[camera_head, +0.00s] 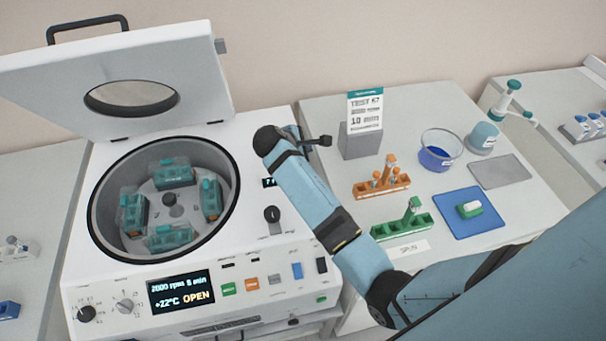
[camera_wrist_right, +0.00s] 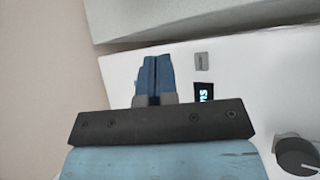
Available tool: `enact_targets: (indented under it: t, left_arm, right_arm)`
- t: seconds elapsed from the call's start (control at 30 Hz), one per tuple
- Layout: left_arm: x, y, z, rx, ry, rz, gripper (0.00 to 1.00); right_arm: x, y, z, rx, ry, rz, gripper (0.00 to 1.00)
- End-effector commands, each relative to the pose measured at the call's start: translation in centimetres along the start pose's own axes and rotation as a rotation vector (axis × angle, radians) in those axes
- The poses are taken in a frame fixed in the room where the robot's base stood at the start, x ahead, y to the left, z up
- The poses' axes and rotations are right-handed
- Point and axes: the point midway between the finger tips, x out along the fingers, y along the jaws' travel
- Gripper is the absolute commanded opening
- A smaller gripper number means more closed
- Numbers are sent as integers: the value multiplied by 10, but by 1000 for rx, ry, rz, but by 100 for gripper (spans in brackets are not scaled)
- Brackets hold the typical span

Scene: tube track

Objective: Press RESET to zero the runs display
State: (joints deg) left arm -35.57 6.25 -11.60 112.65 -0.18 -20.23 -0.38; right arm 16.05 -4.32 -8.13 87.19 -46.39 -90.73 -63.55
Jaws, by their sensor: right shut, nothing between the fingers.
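The centrifuge (camera_head: 250,150) stands at the left with its lid raised. The runs display (camera_head: 269,182) is a small dark window on its top deck, partly covered by my right arm. In the right wrist view, the runs display (camera_wrist_right: 204,92) shows only part of its lettering. A small grey button (camera_wrist_right: 201,62) lies beside it; no RESET label is readable. My right gripper (camera_head: 294,131) is over the deck's back right, mostly hidden behind its wrist. In the wrist view, its blue fingers (camera_wrist_right: 153,75) are shut and empty, left of the grey button. My left gripper is out of view.
The open bowl holds several teal buckets (camera_head: 173,174). A dark knob (camera_head: 272,214) sits on the deck near my arm. The front screen (camera_head: 181,291) reads OPEN. Racks (camera_head: 383,188), a blue bowl (camera_head: 437,157) and a sign (camera_head: 365,112) stand on the right bench.

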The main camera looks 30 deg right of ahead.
Motion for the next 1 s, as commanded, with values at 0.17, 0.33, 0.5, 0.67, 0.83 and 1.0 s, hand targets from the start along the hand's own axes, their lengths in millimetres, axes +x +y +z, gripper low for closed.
enact_targets:
  t: [0.17, 0.33, 0.5, 0.67, 0.83, 1.0]
  left_arm:
    - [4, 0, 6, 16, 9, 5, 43]
    - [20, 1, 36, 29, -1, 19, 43]
    - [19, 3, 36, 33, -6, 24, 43]
    - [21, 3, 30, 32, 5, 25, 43]
    - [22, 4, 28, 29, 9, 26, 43]
    - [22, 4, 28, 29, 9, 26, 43]
  right_arm:
    - [19, -15, -14, -1, 0, -1, 0]
    - [38, -28, -28, 1, 0, 0, 0]
    - [47, -35, -34, -2, -1, -2, 0]
    - [52, -38, -38, 1, 0, 0, 0]
    - [53, -39, -38, 1, 1, 0, 0]
    - [53, -39, -38, 1, 1, 0, 0]
